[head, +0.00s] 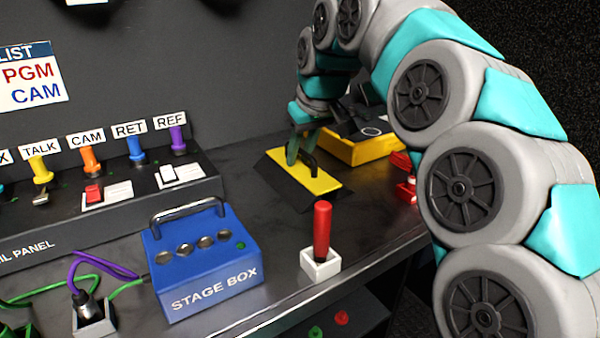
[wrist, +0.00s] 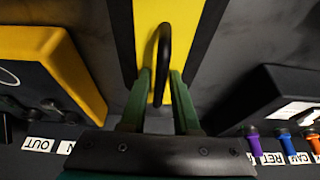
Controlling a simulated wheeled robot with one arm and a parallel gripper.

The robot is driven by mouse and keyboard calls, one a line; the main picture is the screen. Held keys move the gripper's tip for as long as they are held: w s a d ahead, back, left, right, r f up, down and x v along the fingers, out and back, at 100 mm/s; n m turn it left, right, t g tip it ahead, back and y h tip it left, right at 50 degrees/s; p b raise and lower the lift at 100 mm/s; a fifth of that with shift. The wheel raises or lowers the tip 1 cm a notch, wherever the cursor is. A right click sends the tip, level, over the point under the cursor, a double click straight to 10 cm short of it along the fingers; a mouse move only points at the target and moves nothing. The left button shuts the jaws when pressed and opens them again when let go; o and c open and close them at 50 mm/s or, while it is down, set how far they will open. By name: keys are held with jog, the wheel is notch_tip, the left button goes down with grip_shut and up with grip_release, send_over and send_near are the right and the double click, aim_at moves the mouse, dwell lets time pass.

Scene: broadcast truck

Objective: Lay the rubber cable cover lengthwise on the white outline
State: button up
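The rubber cable cover (head: 318,184) is a black ramp-sided strip with a yellow top and a black arched handle. It lies on the dark counter, beyond the red-handled tool. In the wrist view the cover (wrist: 185,25) runs up and down the middle. My gripper (head: 300,148) is low over the cover's far left part, at the handle. In the wrist view my green fingers (wrist: 161,78) stand on either side of the handle (wrist: 164,45), with gaps showing, so they look open. I cannot see a white outline in either view.
A yellow-and-black unit (head: 365,150) stands close behind the cover; it is at left in the wrist view (wrist: 60,55). The plug panel (head: 130,205) is left. The blue stage box (head: 205,262) and a red-handled tool in a white holder (head: 320,264) are in front. Red blocks (head: 405,190) sit right.

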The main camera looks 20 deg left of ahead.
grip_shut()
dwell(1.0)
